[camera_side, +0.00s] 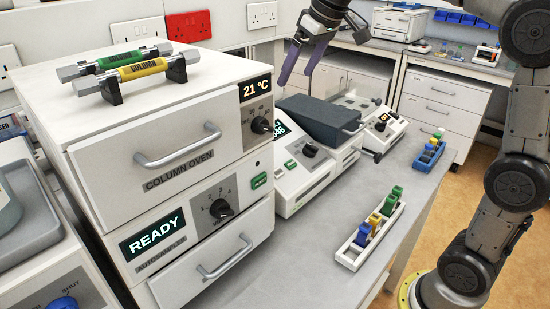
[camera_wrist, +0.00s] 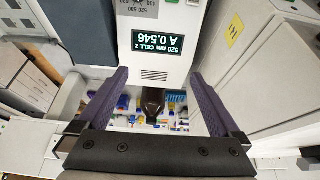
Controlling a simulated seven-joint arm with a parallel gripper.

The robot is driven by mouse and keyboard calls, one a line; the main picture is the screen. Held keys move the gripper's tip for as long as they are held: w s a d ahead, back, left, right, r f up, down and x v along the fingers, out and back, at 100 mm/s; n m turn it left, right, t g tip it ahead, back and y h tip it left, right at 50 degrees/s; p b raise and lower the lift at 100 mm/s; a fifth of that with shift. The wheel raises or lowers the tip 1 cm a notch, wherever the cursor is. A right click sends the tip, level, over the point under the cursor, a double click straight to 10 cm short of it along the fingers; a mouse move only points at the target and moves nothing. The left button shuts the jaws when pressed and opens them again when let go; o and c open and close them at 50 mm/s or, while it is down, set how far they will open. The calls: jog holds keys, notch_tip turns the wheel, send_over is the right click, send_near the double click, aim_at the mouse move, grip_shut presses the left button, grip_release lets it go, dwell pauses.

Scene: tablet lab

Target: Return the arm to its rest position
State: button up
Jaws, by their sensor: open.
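My gripper (camera_side: 296,77) is at the top middle of the side view, raised above the bench behind the grey-lidded instrument (camera_side: 320,120). Its two purple fingers are apart with nothing between them. In the wrist view my gripper (camera_wrist: 160,76) also shows open, with a finger on each side. Beyond the fingers is an instrument panel (camera_wrist: 172,18) whose display reads upside down, "520 nm CELL 2 A 0.546". A dark brown bottle-like thing (camera_wrist: 152,104) shows farther off between the fingers, apart from them.
The column oven (camera_side: 165,150) stands on the autosampler (camera_side: 165,250) at left, with a green and a yellow column (camera_side: 140,69) on top. A white rack (camera_side: 348,256) with coloured vials stands at the bench front; another rack (camera_side: 428,158) stands farther right. Bare bench (camera_side: 310,240) lies between.

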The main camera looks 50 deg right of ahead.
jog(key=s+a+f+t, duration=0.1)
jog(key=s+a, duration=0.1)
jog(key=s, duration=0.6)
jog(key=s+a+f, duration=0.1)
jog(key=s+a, duration=0.2)
jog(key=s, duration=0.5)
jog(key=s+f, duration=1)
jog(key=f, duration=0.3)
jog(key=shift+s+g, duration=0.3)
jog(key=shift+f, duration=0.1)
